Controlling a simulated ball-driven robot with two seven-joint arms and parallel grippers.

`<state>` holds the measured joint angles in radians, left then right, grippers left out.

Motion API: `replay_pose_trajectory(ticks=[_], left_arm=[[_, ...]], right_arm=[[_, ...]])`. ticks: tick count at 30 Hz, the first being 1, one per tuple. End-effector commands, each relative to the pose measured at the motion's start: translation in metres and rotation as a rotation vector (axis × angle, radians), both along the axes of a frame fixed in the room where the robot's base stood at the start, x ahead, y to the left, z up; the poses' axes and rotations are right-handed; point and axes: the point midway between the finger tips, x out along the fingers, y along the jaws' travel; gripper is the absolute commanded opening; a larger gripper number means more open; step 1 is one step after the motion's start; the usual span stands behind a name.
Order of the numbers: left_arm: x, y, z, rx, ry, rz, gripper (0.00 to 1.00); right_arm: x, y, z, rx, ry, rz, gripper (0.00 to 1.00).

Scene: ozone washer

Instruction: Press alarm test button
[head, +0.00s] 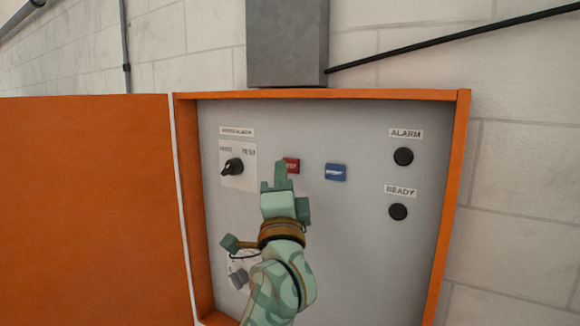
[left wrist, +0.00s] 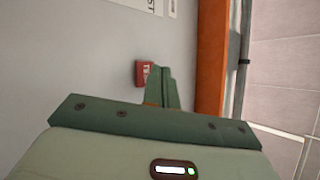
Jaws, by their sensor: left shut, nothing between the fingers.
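The red button (head: 293,166) sits on the grey panel, and its left part is hidden behind my fingertips in the head view. The visible end of its white lettering seems to read "ST". My left gripper (head: 281,168) is shut and empty, with its fingertips overlapping the red button. In the left wrist view the red button (left wrist: 142,73) shows just left of the shut fingertips (left wrist: 161,74). I cannot tell whether they touch it. My right gripper is not in view.
A blue button (head: 336,172) is to the right of the red one. A black selector knob (head: 233,167) is to the left. Black round indicators sit under the ALARM (head: 403,156) and READY (head: 398,212) labels. The orange cabinet door (head: 85,210) stands open at left.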

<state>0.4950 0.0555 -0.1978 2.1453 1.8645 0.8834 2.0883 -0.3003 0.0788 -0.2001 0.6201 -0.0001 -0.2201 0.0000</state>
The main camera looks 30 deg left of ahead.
Motion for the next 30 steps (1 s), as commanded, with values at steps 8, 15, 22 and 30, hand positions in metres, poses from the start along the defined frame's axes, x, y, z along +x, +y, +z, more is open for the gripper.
replay_pose_trajectory(ticks=[8, 15, 22, 30], left_arm=[[0.0004, 0.0, -0.0002, 0.0, 0.0, 0.0, 0.0], [0.0076, -0.0007, -0.001, -0.001, 0.0, -0.001, 0.0], [0.0083, -0.0007, 0.0004, 0.0, 0.0, 0.0, 0.0], [0.0093, -0.0008, 0.0002, 0.0, 0.0, 0.0, 0.0]], right_arm=[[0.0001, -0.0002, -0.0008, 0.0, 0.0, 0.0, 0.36], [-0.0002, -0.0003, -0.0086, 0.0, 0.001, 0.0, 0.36], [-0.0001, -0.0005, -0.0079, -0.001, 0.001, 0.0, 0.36], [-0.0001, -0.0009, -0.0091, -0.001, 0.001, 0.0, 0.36]])
